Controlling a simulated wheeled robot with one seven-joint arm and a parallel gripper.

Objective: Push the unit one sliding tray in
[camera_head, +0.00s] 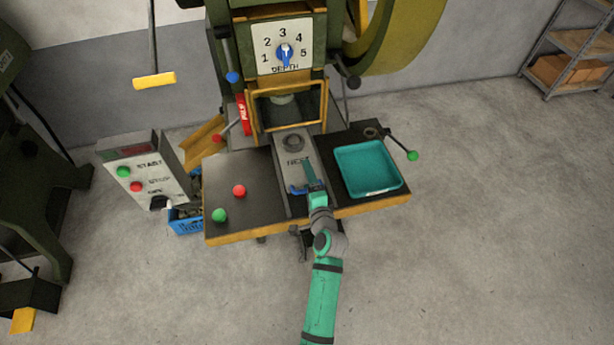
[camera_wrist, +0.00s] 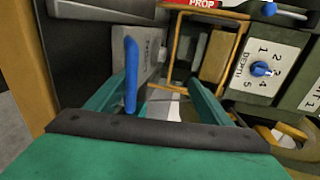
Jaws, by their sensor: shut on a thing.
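The unit one sliding tray (camera_head: 296,171) is a long grey plate marked NEST, lying in the middle of the press table. It has a round nest at its far end and a blue handle (camera_head: 298,190) at its near end. The tray's far end lies just in front of the press opening. My gripper (camera_head: 312,177) is at the near end, shut on the blue handle. In the wrist view the handle (camera_wrist: 131,75) stands upright by the left finger, with the grey tray (camera_wrist: 148,52) beyond it. The exact finger contact is hard to see.
A yellow guard frame (camera_head: 287,105) surrounds the press opening and stands raised. A teal bin (camera_head: 367,169) sits right of the tray. Red (camera_head: 239,191) and green (camera_head: 219,215) buttons are at left. A red PROP block (camera_head: 243,114) stands left of the guard.

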